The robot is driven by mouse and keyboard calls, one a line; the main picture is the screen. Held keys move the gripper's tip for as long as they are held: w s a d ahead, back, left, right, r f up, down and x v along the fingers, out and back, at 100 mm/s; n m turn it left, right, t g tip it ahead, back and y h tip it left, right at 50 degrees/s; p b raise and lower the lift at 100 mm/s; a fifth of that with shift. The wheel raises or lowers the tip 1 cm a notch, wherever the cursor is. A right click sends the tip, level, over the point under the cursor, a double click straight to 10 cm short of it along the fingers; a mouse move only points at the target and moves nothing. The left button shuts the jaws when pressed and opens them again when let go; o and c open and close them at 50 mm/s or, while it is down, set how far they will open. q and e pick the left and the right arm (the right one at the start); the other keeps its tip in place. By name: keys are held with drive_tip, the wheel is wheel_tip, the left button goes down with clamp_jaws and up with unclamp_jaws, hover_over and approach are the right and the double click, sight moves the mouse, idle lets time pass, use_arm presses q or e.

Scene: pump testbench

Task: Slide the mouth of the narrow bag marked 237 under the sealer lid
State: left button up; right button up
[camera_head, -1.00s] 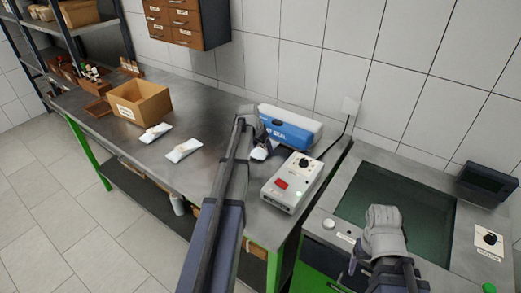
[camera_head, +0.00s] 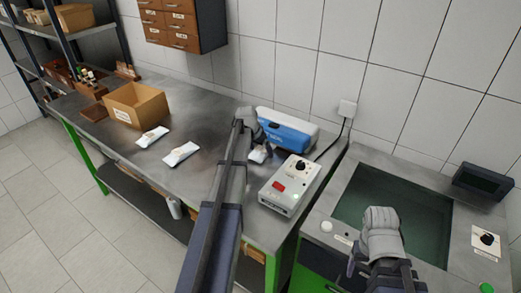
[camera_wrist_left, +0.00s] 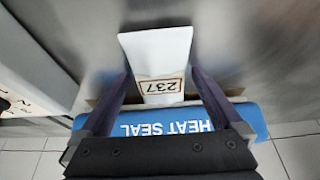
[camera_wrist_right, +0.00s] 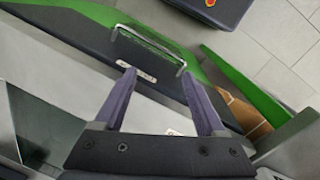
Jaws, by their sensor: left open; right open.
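The narrow white bag marked 237 (camera_wrist_left: 158,52) lies on the steel bench, its label end close to the blue heat sealer (camera_wrist_left: 185,118) in the left wrist view. I cannot tell whether that end is under the lid. In the head view the bag (camera_head: 258,155) is mostly hidden by my left gripper (camera_head: 250,135), and the sealer (camera_head: 287,131) stands just right of that gripper. In the left wrist view my left gripper (camera_wrist_left: 160,80) is open, with one finger on each side of the bag. My right gripper (camera_head: 381,222) is open and empty above the right-hand unit, away from the bag.
Two other white bags (camera_head: 181,154) (camera_head: 152,137) lie on the bench left of my left arm. A cardboard box (camera_head: 136,105) stands behind them. A grey control box (camera_head: 290,184) with a knob and red switch sits in front of the sealer. A dark-topped unit (camera_head: 345,205) is at the right.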

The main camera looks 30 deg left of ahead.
use_arm(q)
drive_tip(key=shift+p+v, duration=3.6)
drive_tip(key=shift+v, duration=0.3)
drive_tip(key=shift+f, duration=0.1)
drive_tip(key=b+x, duration=0.7)
drive_tip(key=x, duration=0.1)
drive_tip(key=shift+b, duration=0.3)
drive_tip(key=shift+s, duration=0.1)
